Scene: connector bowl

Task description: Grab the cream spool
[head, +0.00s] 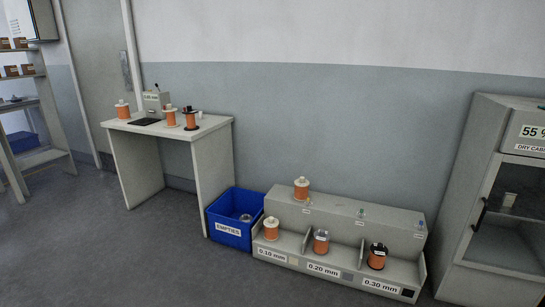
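Several spools of orange-copper wire are in view. Cream-flanged ones are a spool on top of the grey rack (301,190), a spool in its left 0.10 mm bay (271,229), and a spool at the left of the white table (123,111). Another pale-flanged spool (171,118) stands mid-table; its exact shade is hard to tell. All stand upright. A grey-flanged spool (321,243) is in the 0.20 mm bay and a black-flanged one (377,257) in the 0.30 mm bay. My gripper is not in view.
The white table (214,125) also bears a black-flanged spool (190,120), a grey device (156,101) and a dark pad. A blue EMPTIES bin (228,232) touches or nearly touches the rack (340,213). A dry cabinet (500,180) stands right. The foreground floor is clear.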

